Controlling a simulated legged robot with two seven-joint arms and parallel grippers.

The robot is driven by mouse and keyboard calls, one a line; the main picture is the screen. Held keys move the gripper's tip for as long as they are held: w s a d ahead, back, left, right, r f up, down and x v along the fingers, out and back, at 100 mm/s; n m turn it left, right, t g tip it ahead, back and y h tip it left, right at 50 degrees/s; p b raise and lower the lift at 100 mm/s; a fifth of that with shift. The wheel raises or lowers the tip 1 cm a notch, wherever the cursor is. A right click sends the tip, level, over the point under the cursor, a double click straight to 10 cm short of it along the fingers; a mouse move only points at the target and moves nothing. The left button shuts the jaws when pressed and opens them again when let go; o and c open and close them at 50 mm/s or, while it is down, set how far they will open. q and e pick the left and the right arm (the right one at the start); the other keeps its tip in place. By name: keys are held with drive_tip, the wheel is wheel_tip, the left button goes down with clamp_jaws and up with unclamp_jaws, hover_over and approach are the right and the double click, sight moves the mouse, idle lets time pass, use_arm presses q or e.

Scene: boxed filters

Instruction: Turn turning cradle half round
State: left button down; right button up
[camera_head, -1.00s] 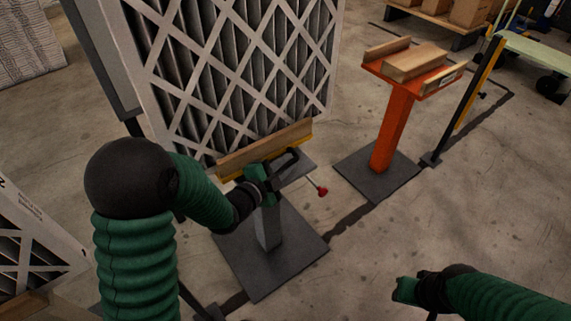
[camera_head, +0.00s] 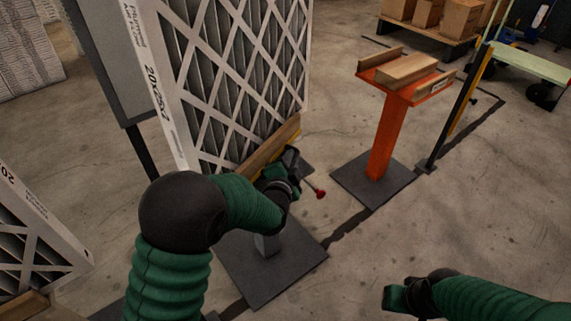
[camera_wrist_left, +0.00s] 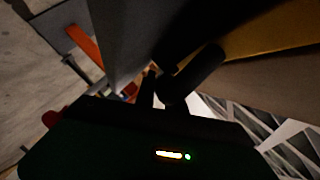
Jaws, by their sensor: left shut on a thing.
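The turning cradle is a grey post on a dark floor plate (camera_head: 262,281), with a wooden rail (camera_head: 270,146) on top. A large pleated filter (camera_head: 236,75) stands upright in it, turned at an angle so its narrow printed edge shows. My left gripper (camera_head: 287,168) is at the cradle's near side, shut on its black handle, which shows in the left wrist view (camera_wrist_left: 194,73). The rail (camera_wrist_left: 285,78) and filter (camera_wrist_left: 272,126) are beside it there. My right gripper (camera_head: 398,298) hangs low at the right, away from the cradle; its jaws are unclear.
A red-knobbed rod (camera_head: 319,194) sticks out by the cradle. An orange stand (camera_head: 386,135) with wooden rails is right of it. A grey panel (camera_head: 103,60) stands behind the filter. Another filter (camera_head: 40,225) is at lower left.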

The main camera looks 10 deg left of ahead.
use_arm(q)
drive_tip(key=shift+w+d+f+n+y+p, duration=0.15)
drive_tip(key=shift+w+d+n+y+p, duration=0.2)
drive_tip(key=shift+y+p, duration=0.3)
drive_tip(key=w+n+y+p, duration=0.1)
drive_tip(key=p, duration=0.1)
drive_tip(key=w+n+y+p, duration=0.1)
drive_tip(key=y+p, duration=0.1)
drive_tip(key=shift+n+g, duration=0.25)
drive_tip(key=shift+g, duration=0.15)
drive_tip(key=shift+w+a+f+n+g+y+p, duration=0.1)
drive_tip(key=shift+w+a+n+g+y+p, duration=0.1)
drive_tip(key=shift+w+n+y+p, duration=0.4)
drive_tip(key=shift+w+a+n+g+y+p, duration=0.1)
drive_tip(key=shift+w+n+g+y+p, duration=0.15)
drive_tip(key=shift+y+p, duration=0.65)
drive_tip(key=shift+h, duration=0.25)
drive_tip(key=c, duration=1.7)
unclamp_jaws()
drive_tip(key=shift+p, duration=0.35)
